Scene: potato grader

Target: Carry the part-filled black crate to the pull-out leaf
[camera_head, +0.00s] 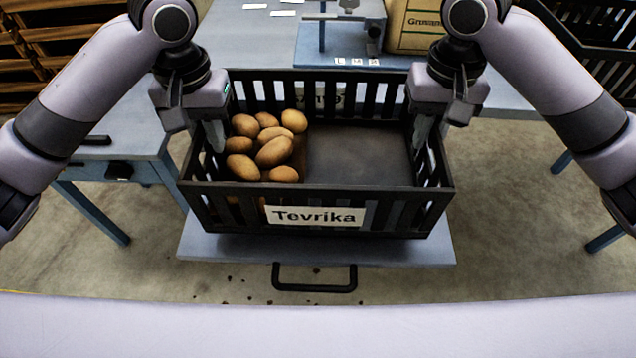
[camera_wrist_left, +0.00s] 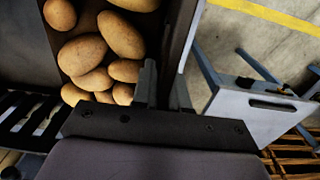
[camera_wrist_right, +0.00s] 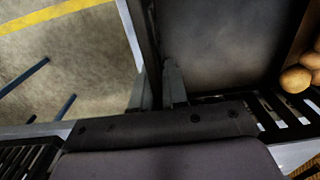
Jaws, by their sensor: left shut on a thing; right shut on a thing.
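The black slatted crate (camera_head: 390,195) with a white "Tevrika" label is in the middle of the head view, over the blue-grey pull-out leaf (camera_head: 215,246). Several potatoes (camera_head: 272,152) fill its left part; the right part of its floor is bare. I cannot tell whether its base touches the leaf. My left gripper (camera_head: 214,135) is shut on the crate's left end wall, also seen in the left wrist view (camera_wrist_left: 165,90). My right gripper (camera_head: 422,130) is shut on the right end wall, also seen in the right wrist view (camera_wrist_right: 158,88).
The leaf has a black handle (camera_head: 314,289) at its front. A blue-grey bench (camera_head: 115,110) with a drawer stands left. Behind the crate are a scale (camera_head: 350,25) and a tan "Gruenwald"-like sack or box (camera_head: 415,25). Another black crate (camera_head: 600,60) is at the right back.

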